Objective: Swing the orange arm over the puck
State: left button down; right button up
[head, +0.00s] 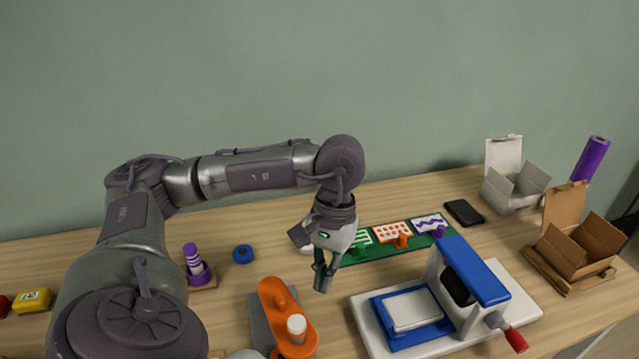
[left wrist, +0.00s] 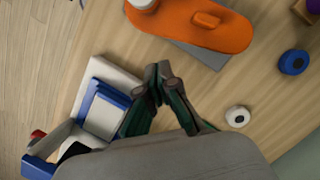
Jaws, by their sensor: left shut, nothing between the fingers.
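The orange arm (head: 283,309) lies over a grey base (head: 258,322) near the front of the table, with a raised orange grip and a white cylinder (head: 297,325) at its near end. In the left wrist view the orange arm (left wrist: 180,22) is at the top. A blue puck (head: 243,254) lies behind it on bare table, clear of the arm. A white puck (head: 304,249) is partly hidden by my left gripper (head: 322,284); it shows whole in the left wrist view (left wrist: 237,116). My left gripper is shut and empty, above the table right of the orange arm. My right gripper is out of view.
A press with a blue top (head: 474,271) on a white base (head: 520,291) stands to the right. A green board (head: 382,253) with patterned cards lies behind. A purple-ringed peg (head: 192,261) stands left. Open boxes (head: 575,250) and a phone (head: 464,212) are at the right.

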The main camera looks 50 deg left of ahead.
pick_arm(q)
jog(key=v, duration=0.7)
jog(key=shift+s+d+r+p, duration=0.2)
jog(key=shift+d+r+p, duration=0.15)
jog(key=shift+r+p, duration=0.1)
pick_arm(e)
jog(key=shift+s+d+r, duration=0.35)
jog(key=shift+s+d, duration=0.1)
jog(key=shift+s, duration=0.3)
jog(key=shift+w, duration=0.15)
